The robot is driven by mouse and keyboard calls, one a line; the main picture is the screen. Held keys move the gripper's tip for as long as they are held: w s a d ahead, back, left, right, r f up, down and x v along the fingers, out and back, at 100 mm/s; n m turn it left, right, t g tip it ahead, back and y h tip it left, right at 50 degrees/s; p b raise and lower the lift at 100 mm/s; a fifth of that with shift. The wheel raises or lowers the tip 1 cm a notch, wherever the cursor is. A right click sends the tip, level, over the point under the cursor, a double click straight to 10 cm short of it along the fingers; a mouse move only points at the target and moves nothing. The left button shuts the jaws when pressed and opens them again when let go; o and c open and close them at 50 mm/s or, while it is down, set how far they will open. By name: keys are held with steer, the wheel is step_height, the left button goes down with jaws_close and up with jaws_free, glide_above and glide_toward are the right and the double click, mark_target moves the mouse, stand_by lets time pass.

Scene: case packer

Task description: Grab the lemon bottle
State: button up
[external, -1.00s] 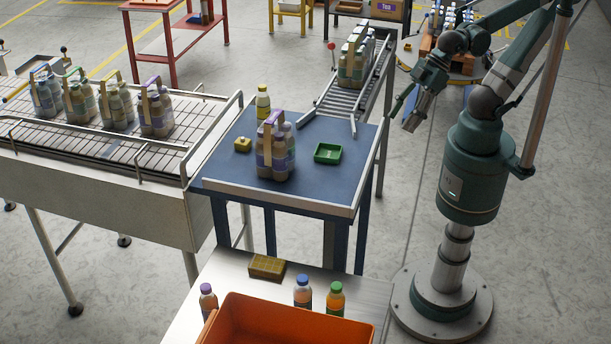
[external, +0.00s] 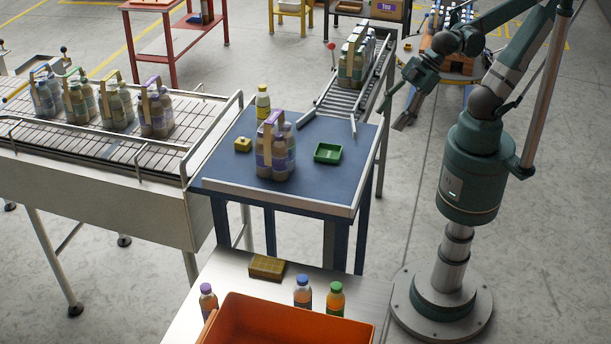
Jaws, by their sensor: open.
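The likely lemon bottle (external: 262,105) has a yellow cap and stands upright at the back left of the blue table (external: 326,184). A carrier of bottles with a purple handle (external: 275,150) stands just in front of it and partly overlaps its lower part. My gripper (external: 401,124) is open and empty. It hangs in the air right of the table, well apart from the bottle and pointing down and left.
A green tray (external: 328,153) and a small yellow block (external: 243,145) rest on the blue table. A roller conveyor (external: 345,96) meets its back edge. A railed conveyor (external: 110,150) with bottle carriers stands left. An orange bin (external: 290,320) is in front.

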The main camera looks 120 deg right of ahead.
steer(key=w+d+n+h, duration=0.5)
steer(key=w+d+n, duration=0.6)
steer(key=w+d, duration=0.45)
steer(key=n+t+h, duration=0.1)
steer(key=n+h, duration=0.3)
steer(key=n, duration=0.8)
glide_toward(263, 106)
step_height(263, 106, down, 2)
steer(key=d, duration=0.3)
steer(key=shift+d+f+n+h+b, duration=0.3)
steer(key=shift+d+f+n+b, duration=0.1)
steer(key=shift+d+n, duration=0.1)
steer(key=shift+x, duration=1.3)
steer(key=shift+w, duration=0.2)
steer(key=shift+x, duration=2.45)
steer(key=shift+f, duration=0.1)
